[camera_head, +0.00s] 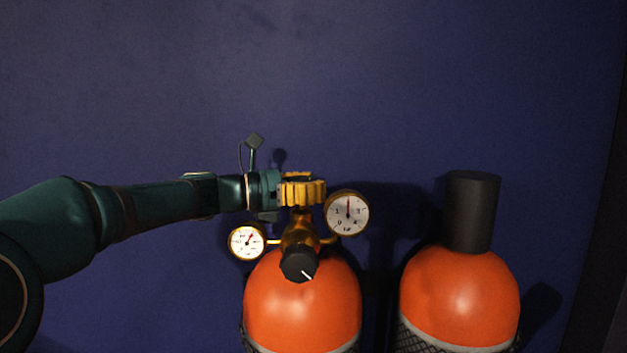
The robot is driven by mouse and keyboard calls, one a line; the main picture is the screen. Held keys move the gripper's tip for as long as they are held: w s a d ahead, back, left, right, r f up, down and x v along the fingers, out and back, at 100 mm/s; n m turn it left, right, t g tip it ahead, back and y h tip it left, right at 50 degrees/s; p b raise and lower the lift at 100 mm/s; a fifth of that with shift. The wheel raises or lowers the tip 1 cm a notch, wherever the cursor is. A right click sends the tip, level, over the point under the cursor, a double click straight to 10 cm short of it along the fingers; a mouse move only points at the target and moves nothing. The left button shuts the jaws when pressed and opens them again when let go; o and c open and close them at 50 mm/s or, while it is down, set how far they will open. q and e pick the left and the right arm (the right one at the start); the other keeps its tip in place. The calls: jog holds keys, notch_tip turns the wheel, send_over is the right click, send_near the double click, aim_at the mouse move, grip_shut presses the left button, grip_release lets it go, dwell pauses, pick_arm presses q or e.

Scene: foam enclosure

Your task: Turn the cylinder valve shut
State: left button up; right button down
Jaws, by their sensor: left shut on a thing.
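An orange gas cylinder (302,305) stands upright at the lower middle. A brass regulator (299,232) sits on its top. The yellow ribbed valve handwheel (303,191) is above the regulator. My left gripper (281,190) reaches in from the left and is shut on the valve handwheel at its left side. The fingertips are small and partly hidden. My right gripper is not in view.
Two round gauges, left (248,241) and right (347,212), flank the regulator, close below the left gripper. A black knob (298,264) faces forward. A second orange cylinder (460,297) with a black cap (471,211) stands right. A dark blue wall (400,80) is behind.

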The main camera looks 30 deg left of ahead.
pick_arm(q)
jog(key=m+g+h+p, duration=0.1)
jog(key=m+g+p, duration=0.1)
jog(key=p, duration=0.1)
jog(key=m+g+h+p, duration=0.2)
jog(key=g+p, duration=0.1)
jog(key=m+g+h+p, duration=0.1)
jog(key=g+h+p, duration=0.1)
jog(key=p, duration=0.1)
jog(key=shift+s+d+r+m+g, duration=0.2)
jog(key=shift+s+m+g, duration=0.1)
jog(key=shift+s+m, duration=0.1)
jog(key=m+g, duration=0.1)
jog(key=g, duration=0.1)
jog(key=shift+s+f+m+g+h+p, duration=0.15)
jog(key=shift+m+g+h+p, duration=0.15)
jog(key=shift+m+h+p, duration=0.1)
jog(key=shift+s+m+g, duration=0.15)
jog(key=shift+m+g, duration=0.6)
jog(key=shift+g, duration=0.45)
jog(key=shift+s+m+g, duration=0.15)
jog(key=shift+m+g, duration=0.6)
jog(key=shift+g, duration=0.45)
jog(key=o, duration=1.1)
jog(key=shift+o, duration=1.4)
jog(key=shift+a+g, duration=0.15)
jog(key=shift+g, duration=0.15)
